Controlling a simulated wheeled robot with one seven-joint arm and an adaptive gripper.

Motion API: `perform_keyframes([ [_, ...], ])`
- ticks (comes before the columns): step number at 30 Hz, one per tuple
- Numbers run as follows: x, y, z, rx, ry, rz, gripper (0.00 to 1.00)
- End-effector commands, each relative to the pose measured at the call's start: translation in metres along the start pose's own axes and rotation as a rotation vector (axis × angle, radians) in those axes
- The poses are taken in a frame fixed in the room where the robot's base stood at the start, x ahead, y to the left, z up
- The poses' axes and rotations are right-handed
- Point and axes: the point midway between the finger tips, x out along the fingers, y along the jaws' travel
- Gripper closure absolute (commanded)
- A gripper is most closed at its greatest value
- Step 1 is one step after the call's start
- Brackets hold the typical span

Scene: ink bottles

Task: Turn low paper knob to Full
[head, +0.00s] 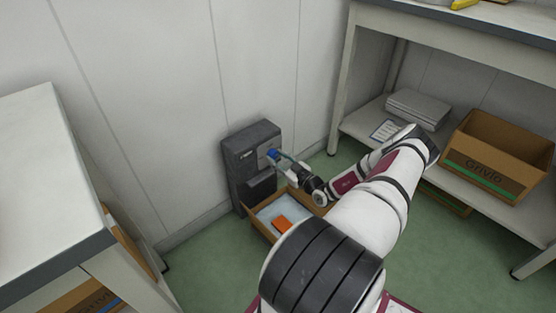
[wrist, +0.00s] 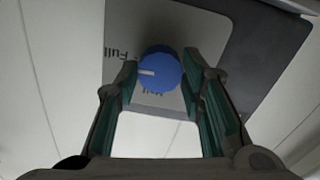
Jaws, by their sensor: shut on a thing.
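The blue knob (wrist: 161,72) sits on a grey panel plate (wrist: 185,28) in the wrist view, with a white pointer line on its face. The line points left, roughly toward the word "Full" (wrist: 123,53), which appears upside down; a second word below the knob is partly hidden. My gripper (wrist: 162,76) has its two green-padded fingers on either side of the knob, shut on it. In the head view the knob (head: 271,153) shows as a small blue spot on the dark grey machine (head: 250,140) at the wall, with my gripper (head: 280,158) at it.
A cardboard box (head: 259,225) with pale contents and an orange item (head: 282,222) lies below the machine. A shelf table (head: 480,40) stands at the right with a paper stack (head: 418,108) and a cardboard box (head: 497,150). A white table (head: 45,170) stands at the left.

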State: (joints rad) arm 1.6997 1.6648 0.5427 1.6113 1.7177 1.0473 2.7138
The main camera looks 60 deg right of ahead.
Motion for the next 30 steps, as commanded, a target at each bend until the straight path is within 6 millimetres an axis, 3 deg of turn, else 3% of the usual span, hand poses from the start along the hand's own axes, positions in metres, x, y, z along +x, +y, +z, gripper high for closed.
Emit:
perform_keyframes([
  [18,0.0004,-0.0004,0.0004,0.046,-0.002,0.0,0.92],
  [19,0.0004,-0.0005,0.0004,0.046,-0.002,0.0,0.62],
  [21,0.0004,-0.0005,0.0004,0.046,-0.001,-0.001,0.46],
  [30,-0.0002,-0.0001,0.0001,0.044,-0.001,0.0,0.44],
])
